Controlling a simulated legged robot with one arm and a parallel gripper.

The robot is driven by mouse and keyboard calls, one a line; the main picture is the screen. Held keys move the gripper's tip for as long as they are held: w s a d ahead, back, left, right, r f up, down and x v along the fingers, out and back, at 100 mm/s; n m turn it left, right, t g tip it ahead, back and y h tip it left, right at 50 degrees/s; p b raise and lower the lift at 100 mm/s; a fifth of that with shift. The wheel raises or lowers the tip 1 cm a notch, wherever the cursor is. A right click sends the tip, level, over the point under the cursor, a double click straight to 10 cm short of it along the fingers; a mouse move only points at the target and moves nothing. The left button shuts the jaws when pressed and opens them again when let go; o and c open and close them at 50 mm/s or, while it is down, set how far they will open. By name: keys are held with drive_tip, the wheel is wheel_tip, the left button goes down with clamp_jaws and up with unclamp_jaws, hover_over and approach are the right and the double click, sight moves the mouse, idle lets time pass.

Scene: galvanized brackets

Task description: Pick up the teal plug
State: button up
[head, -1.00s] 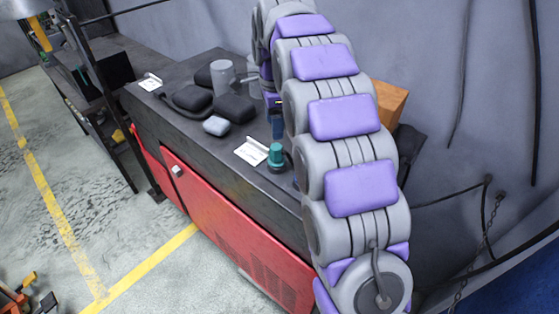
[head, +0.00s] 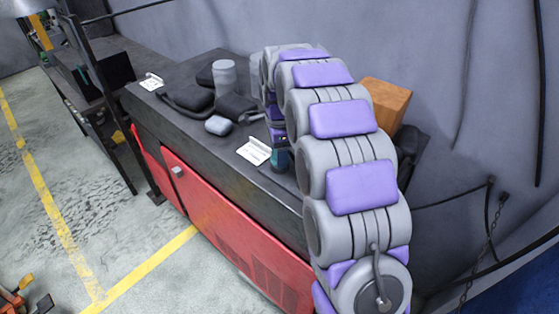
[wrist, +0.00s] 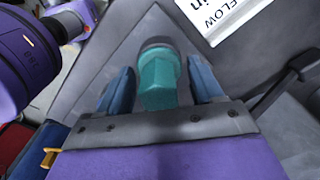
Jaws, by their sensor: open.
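The teal plug (wrist: 158,80) is a faceted teal piece with a wider round collar at its far end, seen close up in the wrist view. My gripper (wrist: 161,70) is open, with one blue finger on each side of the plug. Gaps show between the plug and both fingers, so it is not gripped. In the head view my arm reaches down to the bench top at the plug's place, and the plug is mostly hidden behind my gripper there.
A white label card (head: 254,151) lies close to the plug, with printed text in the wrist view (wrist: 222,14). Dark pouches (head: 190,97), a grey pouch (head: 218,125) and a grey cylinder (head: 223,76) stand farther back left. An orange-brown box (head: 386,102) is behind my arm.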

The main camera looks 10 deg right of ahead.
drive_tip(key=shift+a+r, duration=0.1)
drive_tip(key=shift+a, duration=0.1)
drive_tip(key=shift+d, duration=0.4)
drive_tip(key=c, duration=0.6)
drive_tip(key=shift+s+a, duration=0.1)
drive_tip(key=shift+a, duration=0.05)
clamp_jaws()
